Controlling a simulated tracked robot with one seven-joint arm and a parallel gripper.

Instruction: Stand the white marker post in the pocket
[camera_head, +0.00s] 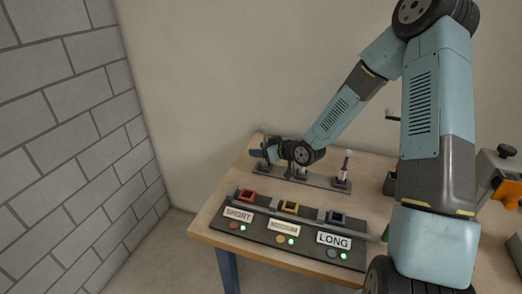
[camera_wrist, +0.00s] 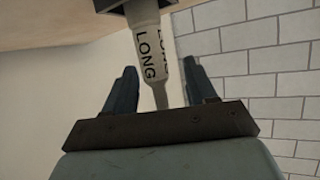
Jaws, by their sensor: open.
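A white marker post (camera_wrist: 148,45) with LONG printed on it shows in the wrist view, standing between the spread fingers of my gripper (camera_wrist: 160,66). Its narrow end points toward the palm, and its other end meets a dark block at the top of the picture. In the head view my gripper (camera_head: 262,152) is at the rear rack's left end, where a small pale tip (camera_head: 264,128) shows above it. My gripper is open; contact with the post cannot be told. The front panel has red (camera_head: 245,195), yellow (camera_head: 289,206) and blue (camera_head: 336,217) pockets; SHORT is below red, LONG below blue.
A purple-and-white post (camera_head: 345,166) stands at the right end of the rear rack (camera_head: 318,181). Lit green lamps dot the front panel (camera_head: 262,230). An orange-and-dark device (camera_head: 506,188) sits at the right. A brick wall (camera_head: 70,130) rises left of the table.

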